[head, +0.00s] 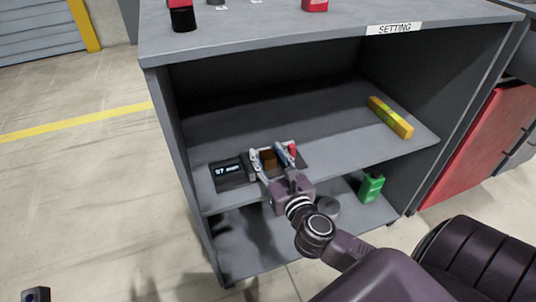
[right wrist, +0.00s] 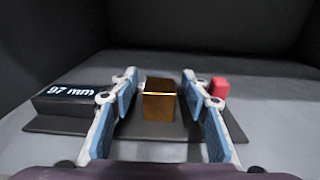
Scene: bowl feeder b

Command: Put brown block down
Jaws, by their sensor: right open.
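The brown block (head: 268,159) is on the middle shelf (head: 330,130) of the grey cabinet. In the right wrist view the brown block (right wrist: 159,104) looks upright on a flat dark plate (right wrist: 62,126), beside a display reading "97 mm" (right wrist: 72,97). My right gripper (head: 270,155) is open, with one blue-padded finger on each side of the block. In the wrist view the right gripper (right wrist: 159,86) shows gaps between both pads and the block. My left gripper is not in view.
A small red piece (right wrist: 220,87) lies just right of the right finger. A yellow-green bar (head: 390,117) lies at the shelf's right. The green container (head: 371,187) and a grey round thing (head: 327,206) are on the lower shelf. The shelf's middle and back are clear.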

